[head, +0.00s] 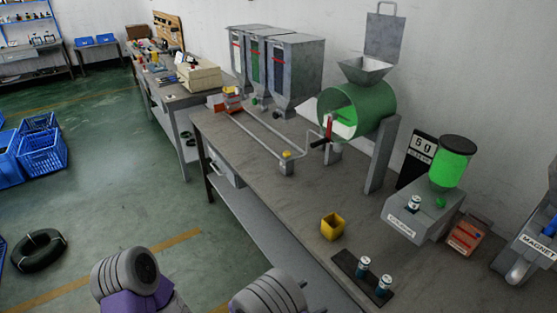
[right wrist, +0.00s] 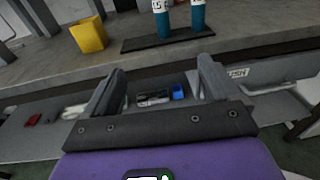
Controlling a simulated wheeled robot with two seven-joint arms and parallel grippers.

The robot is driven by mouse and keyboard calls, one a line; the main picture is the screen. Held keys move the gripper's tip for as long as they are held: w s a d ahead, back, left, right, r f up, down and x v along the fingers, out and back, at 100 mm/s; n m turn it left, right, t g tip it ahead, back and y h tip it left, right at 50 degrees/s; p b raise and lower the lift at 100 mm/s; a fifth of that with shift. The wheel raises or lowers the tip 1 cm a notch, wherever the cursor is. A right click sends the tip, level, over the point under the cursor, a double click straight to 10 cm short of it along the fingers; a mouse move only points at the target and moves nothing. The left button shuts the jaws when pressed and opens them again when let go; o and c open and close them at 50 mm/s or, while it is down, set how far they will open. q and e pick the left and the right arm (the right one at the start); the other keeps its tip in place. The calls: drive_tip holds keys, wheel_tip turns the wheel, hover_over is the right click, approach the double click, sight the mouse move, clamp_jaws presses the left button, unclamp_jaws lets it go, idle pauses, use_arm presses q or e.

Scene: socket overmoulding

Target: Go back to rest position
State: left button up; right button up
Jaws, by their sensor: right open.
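My right gripper (right wrist: 161,75) shows in the right wrist view. Its two dark fingers stand wide apart with nothing between them. It is in front of the grey workbench's edge, and the lower shelf shows beyond the fingers. In the head view two grey, ribbed parts of my arms show at the bottom edge, the left one with purple below it. No fingers of my left gripper show in either view.
The workbench (head: 255,160) carries a yellow box (head: 331,226), a dark plate (head: 347,264) with two blue-and-white cylinders, a green drum (head: 370,105) and a green-topped dispenser (head: 454,160).

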drive_tip(key=s+d+f+m+g+y, duration=0.3)
drive_tip(key=s+f+g, duration=0.3)
drive_tip(key=f, duration=0.1)
drive_tip(key=s+d+f+m+g+y, duration=0.3)
drive_tip(key=s+d+f+m+g, duration=0.1)
drive_tip(key=s+f+g, duration=0.25)
drive_tip(key=s+a+f+m+g+y, duration=0.2)
drive_tip(key=s+a+f+m+y, duration=0.2)
drive_tip(key=s+a+m+y, duration=0.3)
drive_tip(key=w+d+f+m+t+y, duration=0.1)
drive_tip(key=w+m+t+y, duration=0.5)
drive_tip(key=m, duration=0.7)
drive_tip(key=shift+w+d, duration=0.3)
drive_tip(key=shift+w, duration=0.1)
drive_tip(key=shift+t, duration=0.25)
drive_tip(key=shift+c, duration=0.5)
